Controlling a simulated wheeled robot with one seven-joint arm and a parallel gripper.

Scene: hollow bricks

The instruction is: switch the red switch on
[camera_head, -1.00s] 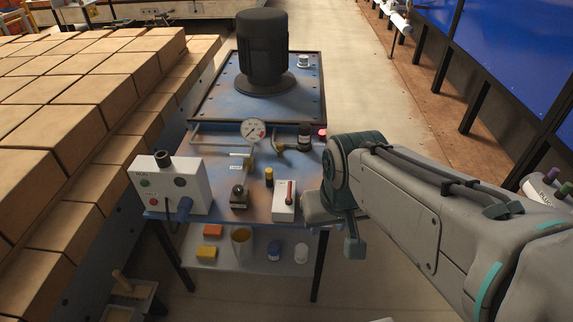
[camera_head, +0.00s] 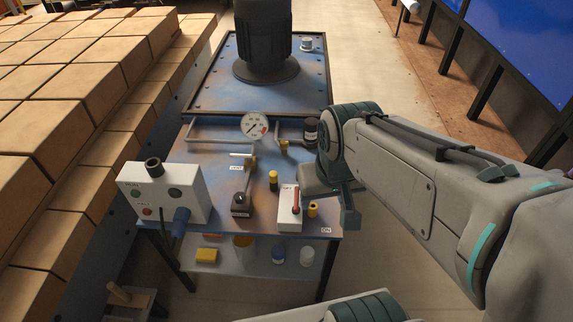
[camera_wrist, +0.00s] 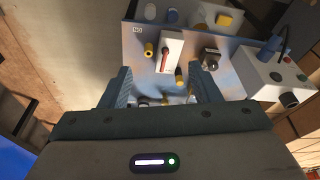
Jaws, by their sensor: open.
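The red switch (camera_head: 296,200) is a red lever on a white box at the front of the blue workbench. Its handle points up in the head view. An "ON" label (camera_head: 326,230) lies at the bench's front right corner. In the wrist view the red lever (camera_wrist: 164,60) shows on its white box, beyond my fingertips and roughly in line with the gap between them. My gripper (camera_wrist: 162,85) is open with nothing between its fingers. In the head view my arm comes in from the right, and the hand is close to the right of the switch, partly hidden.
Yellow knobs (camera_head: 313,209) stand close by the switch box. A black-based lever (camera_head: 240,201) and a white control box (camera_head: 162,194) are to the left. A gauge (camera_head: 254,125) and pipes are behind. Brick stacks (camera_head: 70,100) line the left; floor at right is clear.

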